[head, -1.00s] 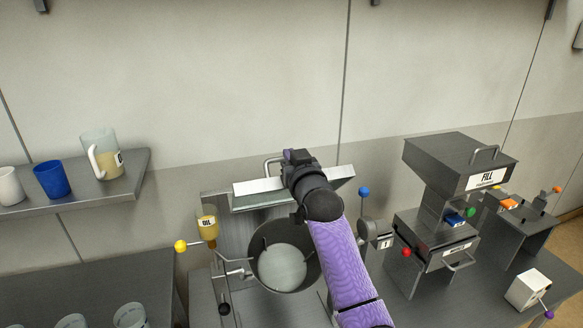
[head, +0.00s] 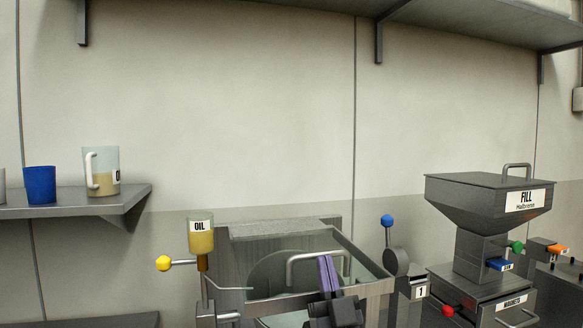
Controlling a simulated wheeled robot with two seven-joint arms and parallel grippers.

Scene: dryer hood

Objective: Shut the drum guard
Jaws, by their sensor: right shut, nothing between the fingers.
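The drum guard is a clear panel in a grey metal frame (head: 376,291) with a bar handle (head: 318,255), at the lower middle of the head view. It slants out towards me over the drum (head: 272,275), whose round shape shows dimly through the panel. I cannot tell whether the guard is fully down. My right gripper (head: 335,313) is a dark shape at the guard's front, below the handle. My left gripper is not in view.
An oil bottle (head: 201,240) and a yellow-knobbed lever (head: 164,264) stand left of the guard. A blue-knobbed lever (head: 387,222) and the fill hopper (head: 480,200) stand right. A shelf (head: 110,203) at left holds a jug (head: 104,176) and a blue cup (head: 40,184).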

